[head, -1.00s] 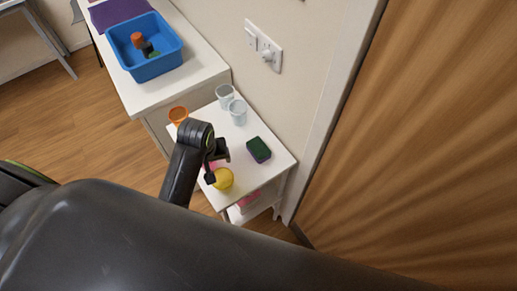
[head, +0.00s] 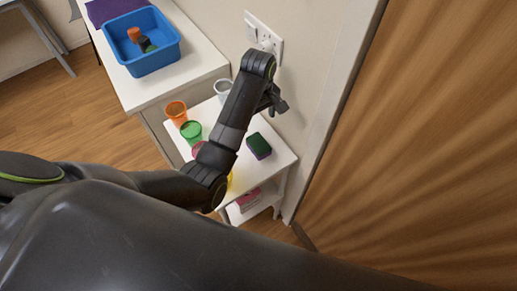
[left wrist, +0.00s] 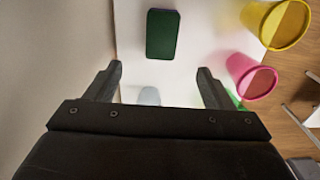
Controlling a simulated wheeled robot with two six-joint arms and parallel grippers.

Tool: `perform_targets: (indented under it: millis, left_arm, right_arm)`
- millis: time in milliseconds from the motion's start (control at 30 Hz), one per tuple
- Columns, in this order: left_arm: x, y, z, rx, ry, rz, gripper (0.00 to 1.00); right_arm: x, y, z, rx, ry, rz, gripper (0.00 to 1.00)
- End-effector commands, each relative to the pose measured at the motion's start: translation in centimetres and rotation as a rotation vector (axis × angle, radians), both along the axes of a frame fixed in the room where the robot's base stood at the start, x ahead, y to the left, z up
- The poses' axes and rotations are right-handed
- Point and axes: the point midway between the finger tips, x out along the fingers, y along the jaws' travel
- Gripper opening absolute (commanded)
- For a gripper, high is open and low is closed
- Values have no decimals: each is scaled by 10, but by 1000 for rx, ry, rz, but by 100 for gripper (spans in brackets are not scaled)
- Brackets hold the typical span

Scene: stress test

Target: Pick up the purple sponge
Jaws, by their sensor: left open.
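The purple sponge (head: 258,148), with a dark green top, lies on the small white table (head: 273,169) near its right edge in the head view. In the left wrist view the sponge (left wrist: 162,35) shows its green face, with a thin purple edge, beyond the fingertips. My left gripper (head: 277,101) is above the table's back part near the wall, apart from the sponge. In the left wrist view its two fingers (left wrist: 160,76) are spread with nothing held between them. My right gripper is in neither view.
Orange (head: 176,113), green (head: 191,132) and whitish (head: 223,88) cups stand left of my arm. Yellow (left wrist: 284,25) and pink (left wrist: 252,76) cups show in the wrist view. A blue bin (head: 150,58) stands on the counter. Wall sockets (head: 264,38) are close behind my gripper.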

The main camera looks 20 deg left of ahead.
Motion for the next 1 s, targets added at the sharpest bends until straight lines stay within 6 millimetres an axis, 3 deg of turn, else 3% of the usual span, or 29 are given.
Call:
perform_targets:
  millis: [33, 100, 300, 633, 1000]
  left_arm:
    - [-1, 0, -18, 0, 4, 0, 75]
    - [-2, 0, -25, 1, 7, 0, 75]
    - [-1, 0, -65, 1, 4, -1, 75]
    - [-2, 0, -89, 0, 3, -1, 75]
    - [-6, -2, -132, 0, 2, -1, 75]
  right_arm:
    - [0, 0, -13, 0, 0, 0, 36]
    - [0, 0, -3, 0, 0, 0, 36]
    - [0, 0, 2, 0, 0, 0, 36]
    - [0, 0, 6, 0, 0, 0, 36]
    - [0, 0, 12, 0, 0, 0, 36]
